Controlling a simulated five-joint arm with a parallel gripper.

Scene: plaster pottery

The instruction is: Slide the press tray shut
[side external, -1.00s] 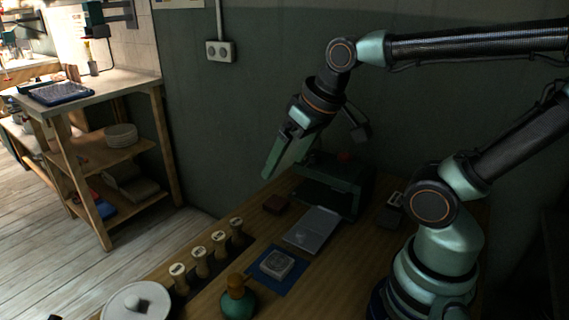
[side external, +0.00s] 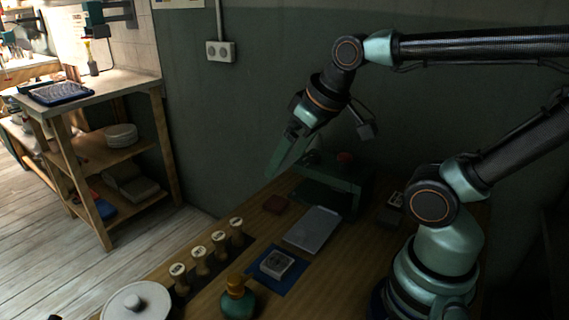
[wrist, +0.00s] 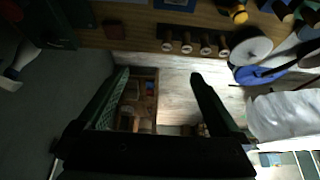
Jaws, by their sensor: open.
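The press (side external: 350,192) is a dark green machine with a red knob on top, standing on the wooden bench near the wall. Its flat grey tray (side external: 313,231) sticks out from the front toward the bench's middle. My gripper (side external: 274,172) is open and empty, above the far edge of the bench to the left of the press, and apart from both press and tray. In the wrist view my two fingers (wrist: 160,76) stand wide apart with floor and a shelf below between them.
A red-brown block (side external: 276,204) lies left of the tray. A blue mat (side external: 291,286) with a grey block (side external: 277,264) lies in front of it. Several stamps (side external: 219,244), a green bottle-like tool (side external: 238,301) and a white round lid (side external: 135,302) stand nearer.

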